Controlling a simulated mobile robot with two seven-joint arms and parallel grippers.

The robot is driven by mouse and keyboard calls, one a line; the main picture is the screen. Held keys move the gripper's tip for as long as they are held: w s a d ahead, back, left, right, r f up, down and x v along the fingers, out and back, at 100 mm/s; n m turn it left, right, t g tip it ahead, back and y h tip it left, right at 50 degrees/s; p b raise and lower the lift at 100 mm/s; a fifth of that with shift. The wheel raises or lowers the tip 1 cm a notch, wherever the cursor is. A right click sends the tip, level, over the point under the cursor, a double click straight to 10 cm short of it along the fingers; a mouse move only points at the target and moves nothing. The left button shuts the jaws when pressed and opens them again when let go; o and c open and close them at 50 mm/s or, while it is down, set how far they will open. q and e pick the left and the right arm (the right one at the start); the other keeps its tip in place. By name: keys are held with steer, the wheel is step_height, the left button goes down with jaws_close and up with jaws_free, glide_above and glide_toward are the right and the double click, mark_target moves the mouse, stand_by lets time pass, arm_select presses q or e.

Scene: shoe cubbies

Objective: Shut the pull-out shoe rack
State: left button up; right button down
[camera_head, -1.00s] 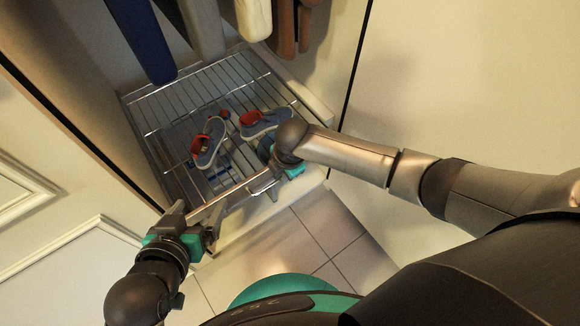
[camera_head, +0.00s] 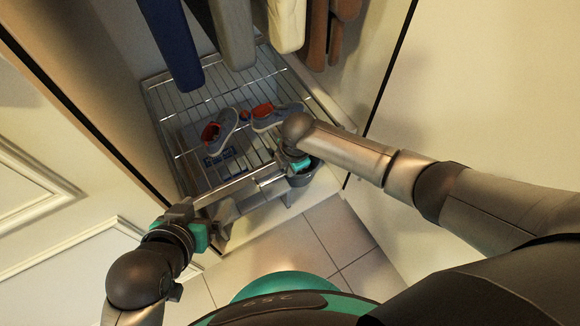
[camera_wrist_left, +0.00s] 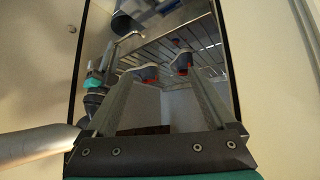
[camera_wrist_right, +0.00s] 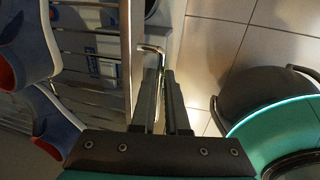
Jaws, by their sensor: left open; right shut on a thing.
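The pull-out shoe rack (camera_head: 180,105) is a metal wire shelf low inside the closet, with a front rail (camera_head: 228,190). A pair of blue-grey shoes with red-orange linings, the left shoe (camera_head: 221,129) and the right shoe (camera_head: 272,118), sits on it. My right gripper (camera_head: 287,163) is at the right end of the front rail.
Clothes, including a blue garment (camera_head: 172,48), hang above the back of the rack. A closet side wall (camera_head: 95,80) stands at the left and a pale panel (camera_head: 480,80) at the right. Tiled floor (camera_head: 325,235) lies clear in front.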

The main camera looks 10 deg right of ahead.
steer(key=c, duration=0.9)
jaws_free()
steer(key=shift+w, duration=0.2)
arm_select(q)
steer(key=shift+a, duration=0.1)
arm_select(e)
steer(key=shift+a+r, duration=0.1)
steer(key=shift+r, duration=0.05)
